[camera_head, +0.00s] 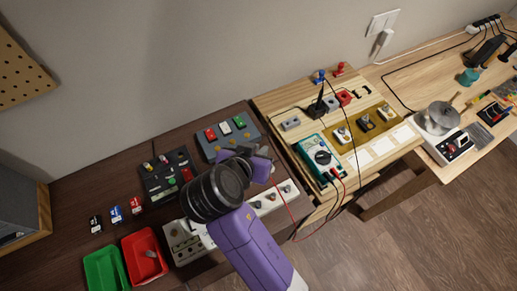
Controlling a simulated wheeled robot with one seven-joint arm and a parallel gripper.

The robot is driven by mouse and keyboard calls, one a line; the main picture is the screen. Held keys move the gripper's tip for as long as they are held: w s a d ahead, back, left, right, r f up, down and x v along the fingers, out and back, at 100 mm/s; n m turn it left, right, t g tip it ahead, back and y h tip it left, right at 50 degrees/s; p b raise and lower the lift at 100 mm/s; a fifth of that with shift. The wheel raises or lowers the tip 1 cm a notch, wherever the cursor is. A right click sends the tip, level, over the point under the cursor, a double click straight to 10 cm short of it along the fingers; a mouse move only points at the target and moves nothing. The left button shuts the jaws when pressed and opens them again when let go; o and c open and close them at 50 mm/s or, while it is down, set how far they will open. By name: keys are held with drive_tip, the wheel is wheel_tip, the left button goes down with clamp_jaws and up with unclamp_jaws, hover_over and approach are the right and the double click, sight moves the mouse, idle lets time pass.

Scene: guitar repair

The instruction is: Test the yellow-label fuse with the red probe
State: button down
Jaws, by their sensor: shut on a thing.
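My gripper (261,166) is low over the dark bench, beside the grey panel with coloured blocks. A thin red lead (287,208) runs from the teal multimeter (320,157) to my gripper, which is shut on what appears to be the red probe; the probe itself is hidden. A grey panel (229,138) carries red, white and green blocks just behind my gripper. I cannot make out a yellow label, so I cannot tell which piece is the yellow-label fuse. My wrist hides part of the pale strip (285,194) with several small parts.
A dark panel (168,179) with coloured parts lies left of my wrist. Red (158,240) and green (91,270) trays stand at the front left. A black stand (318,108), an olive board (367,124) and loose cables are on the lighter bench at right.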

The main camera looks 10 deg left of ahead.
drive_tip(key=shift+f, duration=0.6)
idle(2.6)
wheel_tip(320, 180, up, 3)
drive_tip(key=shift+r+p, duration=0.1)
drive_tip(key=shift+p, duration=1.05)
drive_tip(key=shift+r, duration=1.45)
